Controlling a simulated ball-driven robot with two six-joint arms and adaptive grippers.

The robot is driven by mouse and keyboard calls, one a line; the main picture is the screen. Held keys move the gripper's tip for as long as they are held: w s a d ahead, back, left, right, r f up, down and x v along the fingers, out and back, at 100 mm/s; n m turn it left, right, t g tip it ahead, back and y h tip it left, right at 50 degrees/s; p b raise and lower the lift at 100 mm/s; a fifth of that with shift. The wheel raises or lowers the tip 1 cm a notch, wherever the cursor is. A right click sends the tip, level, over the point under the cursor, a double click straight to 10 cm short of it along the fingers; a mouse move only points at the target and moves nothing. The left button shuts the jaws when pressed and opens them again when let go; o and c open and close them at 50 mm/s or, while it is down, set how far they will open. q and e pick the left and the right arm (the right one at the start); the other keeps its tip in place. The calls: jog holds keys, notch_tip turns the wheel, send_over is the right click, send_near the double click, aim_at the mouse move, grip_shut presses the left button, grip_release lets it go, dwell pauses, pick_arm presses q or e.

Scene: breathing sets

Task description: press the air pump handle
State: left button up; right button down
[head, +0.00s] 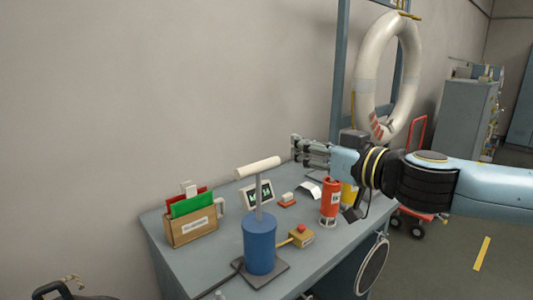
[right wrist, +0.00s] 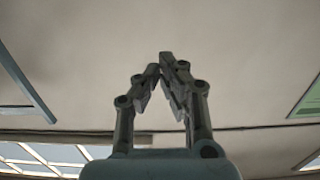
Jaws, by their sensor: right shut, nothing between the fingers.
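The air pump stands upright on the table in the head view. It has a blue cylinder (head: 259,243) on a dark square base, a thin grey rod (head: 259,196) and a cream T-shaped handle (head: 257,168) raised well above the cylinder. My right gripper (head: 295,150) is shut and empty, to the right of the handle and apart from it, its fingers pointing left. In the right wrist view the fingers (right wrist: 163,68) are together with nothing between them, against the ceiling. My left gripper is not in view.
A white life ring (head: 364,75) hangs behind my right arm.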

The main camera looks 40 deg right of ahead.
jog(key=w, duration=0.1)
jog(key=b, duration=0.2)
send_over(258, 167)
jog(key=s+d, duration=0.2)
jog(key=shift+w+a+f, duration=0.15)
jog(key=shift+w+f, duration=0.05)
jog(key=shift+f, duration=0.95)
jog(key=shift+w+a+f, duration=0.1)
jog(key=shift+w+f, duration=0.05)
jog(key=shift+f, duration=0.95)
notch_tip(258, 167, down, 10)
jog(key=b, duration=0.7)
jog(key=shift+s+r, duration=0.1)
jog(key=shift+r, duration=0.15)
